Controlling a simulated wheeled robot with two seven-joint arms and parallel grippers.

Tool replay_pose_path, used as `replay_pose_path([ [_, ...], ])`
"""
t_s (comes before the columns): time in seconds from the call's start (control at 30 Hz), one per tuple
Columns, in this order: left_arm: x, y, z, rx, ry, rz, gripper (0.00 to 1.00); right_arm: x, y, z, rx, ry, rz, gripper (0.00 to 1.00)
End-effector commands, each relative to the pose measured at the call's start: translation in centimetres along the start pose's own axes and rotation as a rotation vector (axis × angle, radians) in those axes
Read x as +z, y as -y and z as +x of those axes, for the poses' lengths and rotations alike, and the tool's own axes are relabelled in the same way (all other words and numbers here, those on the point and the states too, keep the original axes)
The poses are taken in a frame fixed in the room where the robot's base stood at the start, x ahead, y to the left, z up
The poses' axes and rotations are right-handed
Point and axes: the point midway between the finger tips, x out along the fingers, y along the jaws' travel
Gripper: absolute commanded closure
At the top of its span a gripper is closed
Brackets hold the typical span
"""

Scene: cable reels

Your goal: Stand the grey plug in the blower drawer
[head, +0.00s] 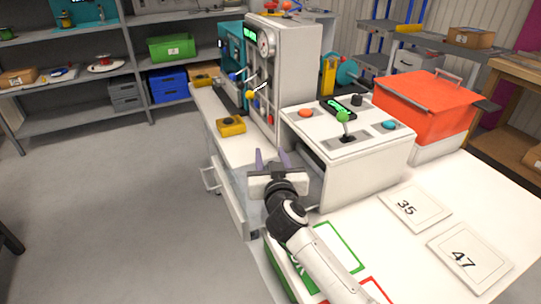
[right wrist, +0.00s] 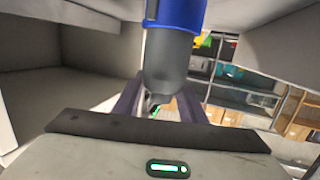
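My right gripper (head: 272,156) is beside the white bench, near the front left corner of the white console; its two purple fingers are apart with nothing visible between them in the head view. The right wrist view shows a grey tapered body (right wrist: 168,62) with a blue upper part (right wrist: 176,14) between and in front of the spread fingers (right wrist: 160,102). I cannot tell whether it is the grey plug, and no contact with the fingers is clear. Pale drawer fronts with handles (head: 211,178) show on the bench's left side; which is the blower drawer is unclear. My left gripper is out of view.
The white console (head: 370,160) with a green-knobbed lever stands right of the gripper. A red-orange bin (head: 425,105) is behind it. Plates marked 35 (head: 412,206) and 47 (head: 468,258) lie on the bench. Floor on the left is clear.

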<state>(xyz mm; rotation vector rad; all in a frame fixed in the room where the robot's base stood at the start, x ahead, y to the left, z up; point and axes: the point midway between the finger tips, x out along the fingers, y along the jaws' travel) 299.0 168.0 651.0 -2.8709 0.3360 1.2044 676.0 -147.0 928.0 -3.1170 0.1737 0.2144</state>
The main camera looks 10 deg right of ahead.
Motion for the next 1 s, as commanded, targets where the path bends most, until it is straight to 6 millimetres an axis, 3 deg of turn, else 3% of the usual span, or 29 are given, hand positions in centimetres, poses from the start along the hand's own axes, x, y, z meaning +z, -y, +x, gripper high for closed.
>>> replay_pose_path([
  [0.27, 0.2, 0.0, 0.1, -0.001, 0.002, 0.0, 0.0, -0.2, 0.0, 0.0, 0.0, -0.001, 0.001, 0.63],
  [0.37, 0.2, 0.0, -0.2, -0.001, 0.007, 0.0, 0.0, -0.3, 0.0, -0.9, -0.001, 0.001, 0.0, 0.63],
  [0.8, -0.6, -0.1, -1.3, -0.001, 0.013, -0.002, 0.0, -0.3, 0.0, -9.7, -0.001, 0.002, 0.0, 0.63],
  [1.0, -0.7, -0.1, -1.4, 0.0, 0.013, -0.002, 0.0, -0.3, 0.0, -11.7, 0.0, 0.001, 0.001, 0.63],
])
